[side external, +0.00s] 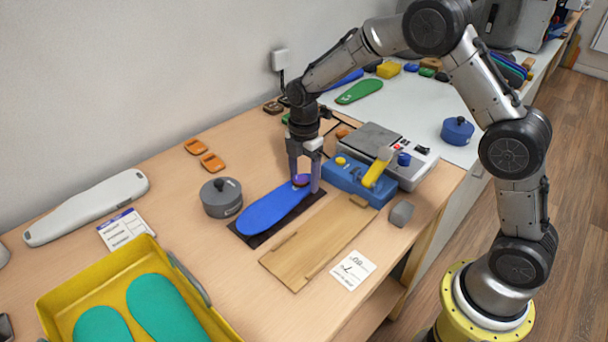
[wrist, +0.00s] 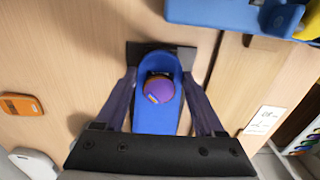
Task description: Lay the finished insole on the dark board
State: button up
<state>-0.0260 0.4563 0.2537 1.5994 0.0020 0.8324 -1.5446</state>
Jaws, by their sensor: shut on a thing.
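The blue insole (side external: 270,210) is over the dark board (side external: 258,238), long axis running lower left to upper right, nearly in line with the board. Dark board edges show around it; I cannot tell whether it touches the board or hovers just above. My gripper (side external: 304,182) points down at the insole's upper-right end, a finger on each side, shut on it. In the wrist view the insole (wrist: 158,122) lies between the fingers, and the board (wrist: 134,54) shows past its end. A round purple piece with an orange patch (wrist: 160,90) sits on the insole between the fingers.
A wooden board (side external: 315,240) lies right of the dark board. A grey round pot (side external: 221,198) stands close on its left. A blue box with a yellow lever (side external: 350,182) stands behind right. A yellow tray (side external: 60,290) with green insoles is at front left.

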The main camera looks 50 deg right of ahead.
jog(key=shift+f, duration=0.35)
jog(key=o, duration=1.4)
jog(key=shift+c, duration=0.2)
jog(key=shift+r, duration=0.1)
jog(key=shift+r, duration=3.95)
